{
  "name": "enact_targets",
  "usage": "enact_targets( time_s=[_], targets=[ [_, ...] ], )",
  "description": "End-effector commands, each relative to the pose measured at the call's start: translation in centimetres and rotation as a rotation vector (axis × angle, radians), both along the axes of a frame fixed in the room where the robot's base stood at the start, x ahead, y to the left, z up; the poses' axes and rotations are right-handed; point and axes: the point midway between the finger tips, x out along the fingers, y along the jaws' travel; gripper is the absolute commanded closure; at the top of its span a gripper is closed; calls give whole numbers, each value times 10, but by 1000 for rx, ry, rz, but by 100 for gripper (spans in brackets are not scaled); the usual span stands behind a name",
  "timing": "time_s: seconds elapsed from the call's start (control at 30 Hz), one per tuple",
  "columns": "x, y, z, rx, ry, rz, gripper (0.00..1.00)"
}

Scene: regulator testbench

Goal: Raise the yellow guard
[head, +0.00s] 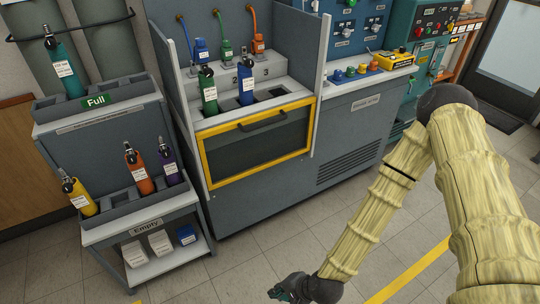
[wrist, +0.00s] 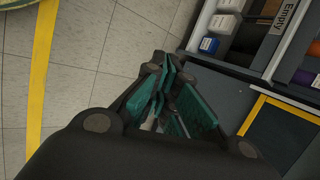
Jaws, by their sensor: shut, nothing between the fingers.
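The yellow guard (head: 206,166) is a yellow-framed dark panel with a black handle (head: 262,121) along its top, on the front of the grey testbench. It hangs down below the bench's worktop. Part of its yellow frame also shows at the lower right of the wrist view (wrist: 252,117). My gripper (head: 283,289) is low over the floor, in front of and below the guard, and apart from it. In the wrist view my gripper (wrist: 170,95) has its teal-padded fingers drawn together with nothing held.
A green cylinder (head: 208,90) and a blue cylinder (head: 246,88) stand in the bench slots. The Full and Empty rack (head: 110,130) with several cylinders stands left of the bench. A control desk (head: 372,82) stands to the right. The floor in front is clear.

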Motion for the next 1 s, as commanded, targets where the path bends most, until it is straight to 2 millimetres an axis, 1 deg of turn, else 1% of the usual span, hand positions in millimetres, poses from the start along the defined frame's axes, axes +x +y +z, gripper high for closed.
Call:
enact_targets(
  time_s=[0.03, 0.07, 0.1, 0.17, 0.2, 0.27, 0.3, 0.37, 0.4, 0.47, 0.5, 0.57, 0.6, 0.7, 0.8, 0.83, 0.9, 1.0],
  targets=[
    [21, 13, -7, 71, -1, -81, 100],
    [33, 21, -5, 115, 2, -128, 100],
    [50, 30, -1, 174, 4, -189, 100],
    [76, 42, 6, 263, 12, -279, 100],
    [93, 48, 11, 325, 17, -338, 100],
    [120, 55, 21, 419, 25, -423, 100],
    [138, 58, 28, 482, 31, -478, 100],
    [165, 60, 40, 579, 43, -557, 100],
    [184, 60, 49, 645, 49, -607, 100],
    [211, 57, 64, 745, 62, -678, 100],
    [229, 53, 74, 814, 69, -724, 100],
    [255, 46, 90, 918, 82, -787, 100],
    [272, 39, 101, 988, 90, -825, 100],
    [310, 18, 130, 1154, 113, -904, 100],
    [339, -5, 156, 1294, 133, -958, 100],
    [346, -10, 163, 1328, 138, -968, 100],
    [358, -22, 176, 1392, 149, -988, 100],
    [367, -32, 188, 1447, 160, -1001, 100]
  ],
)
